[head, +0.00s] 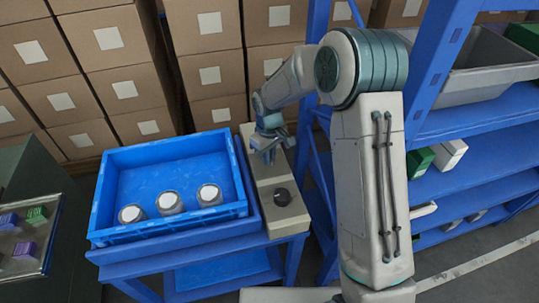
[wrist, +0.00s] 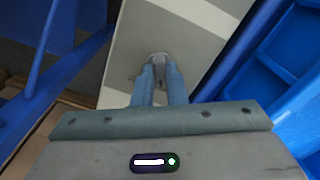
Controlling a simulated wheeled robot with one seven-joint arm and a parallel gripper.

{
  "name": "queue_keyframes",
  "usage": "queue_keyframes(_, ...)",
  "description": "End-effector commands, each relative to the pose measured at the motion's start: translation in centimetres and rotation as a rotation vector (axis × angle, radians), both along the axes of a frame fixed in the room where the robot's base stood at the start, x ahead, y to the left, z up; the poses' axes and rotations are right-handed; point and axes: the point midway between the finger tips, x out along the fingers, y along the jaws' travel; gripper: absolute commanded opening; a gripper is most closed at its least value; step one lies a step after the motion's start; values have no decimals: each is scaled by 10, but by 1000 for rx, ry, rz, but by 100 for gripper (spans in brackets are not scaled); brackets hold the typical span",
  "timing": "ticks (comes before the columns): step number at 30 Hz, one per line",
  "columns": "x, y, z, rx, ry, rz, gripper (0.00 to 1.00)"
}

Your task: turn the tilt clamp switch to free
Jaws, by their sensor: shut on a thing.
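My gripper (head: 267,150) reaches down over the far part of a narrow beige panel beside the blue crate. In the wrist view its two blue fingers (wrist: 158,72) are closed on a small grey switch handle (wrist: 158,58) standing on the pale panel (wrist: 120,52). I take this to be the tilt clamp switch; no label is readable, and its setting cannot be told. In the head view the switch is hidden by my gripper.
A blue crate (head: 170,222) with three white-topped jars (head: 169,202) stands left of the panel on a blue stand. A blue shelf rack (head: 470,125) stands to the right. Stacked cartons (head: 110,45) fill the back. A dark machine (head: 30,175) is at far left.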

Motion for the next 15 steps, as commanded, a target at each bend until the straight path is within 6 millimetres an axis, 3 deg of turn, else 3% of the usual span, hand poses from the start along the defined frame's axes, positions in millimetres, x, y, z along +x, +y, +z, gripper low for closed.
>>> queue_keyframes(15, 1, -1, 1, 0, -3, 40, 0)
